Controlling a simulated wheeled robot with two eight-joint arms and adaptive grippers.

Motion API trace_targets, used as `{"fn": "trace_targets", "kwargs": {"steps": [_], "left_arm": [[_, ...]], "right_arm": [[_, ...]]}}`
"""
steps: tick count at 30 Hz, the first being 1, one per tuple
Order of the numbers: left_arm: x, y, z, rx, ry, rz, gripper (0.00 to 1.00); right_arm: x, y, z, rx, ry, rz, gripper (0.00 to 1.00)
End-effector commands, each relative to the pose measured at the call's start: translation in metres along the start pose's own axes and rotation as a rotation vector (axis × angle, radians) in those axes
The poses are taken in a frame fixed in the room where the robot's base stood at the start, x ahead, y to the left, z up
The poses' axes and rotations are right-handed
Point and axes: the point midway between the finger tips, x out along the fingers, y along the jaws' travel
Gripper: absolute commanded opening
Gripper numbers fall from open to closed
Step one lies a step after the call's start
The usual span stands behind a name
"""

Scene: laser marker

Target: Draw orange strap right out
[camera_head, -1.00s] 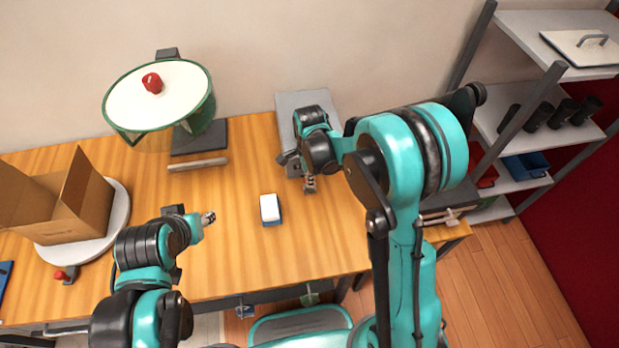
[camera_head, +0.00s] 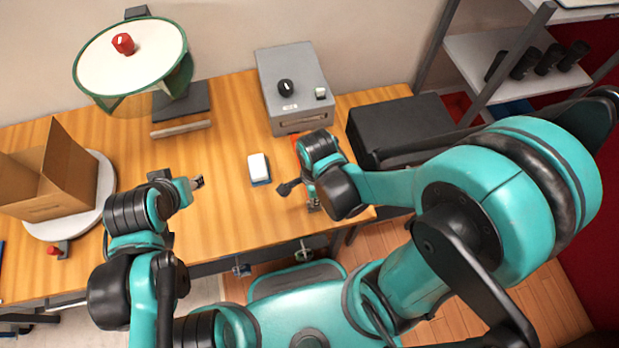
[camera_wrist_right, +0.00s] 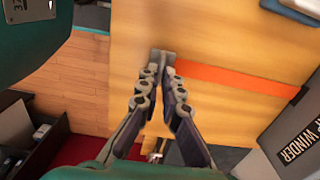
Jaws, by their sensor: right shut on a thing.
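The grey strap winder box (camera_head: 275,68), with a black knob on top, stands at the back of the wooden table. Its lettered side (camera_wrist_right: 298,140) shows at the right of the wrist view. The orange strap (camera_wrist_right: 242,79) runs flat and taut from the winder to my right gripper (camera_wrist_right: 164,60), which is shut on its end. In the head view only a bit of the strap (camera_head: 297,142) shows; my arm hides the rest. My right gripper (camera_head: 313,205) is near the table's front edge. My left gripper (camera_head: 197,183) is over the table, apart from the strap; its jaws are too small to judge.
A white-topped block (camera_head: 258,168) lies left of the strap. A cardboard box (camera_head: 45,190) sits on a round plate at the left. A green-rimmed machine (camera_head: 130,60) stands at the back left. A dark box (camera_head: 400,125) is right of the winder.

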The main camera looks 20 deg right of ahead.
Motion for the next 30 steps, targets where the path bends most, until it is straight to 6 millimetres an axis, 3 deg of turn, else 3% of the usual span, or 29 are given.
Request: {"fn": "trace_targets", "kwargs": {"steps": [6,15,18,30], "left_arm": [[-0.0005,0.0000,-0.0003,0.000,0.000,0.000,0.40],[-0.0003,0.0000,-0.0002,0.000,0.000,0.000,0.40],[-0.0003,0.0000,-0.0002,0.000,0.000,0.000,0.40],[-0.0004,0.0000,-0.0003,0.000,0.000,0.000,0.40]], "right_arm": [[-0.0001,0.0131,0.0002,-0.001,0.000,0.001,0.00],[0.0003,0.0151,0.0001,-0.001,0.000,0.005,0.00],[0.0003,0.0154,0.0001,-0.001,0.000,0.006,0.26],[-0.0033,0.0133,0.0001,0.000,0.000,0.001,0.27]]}}
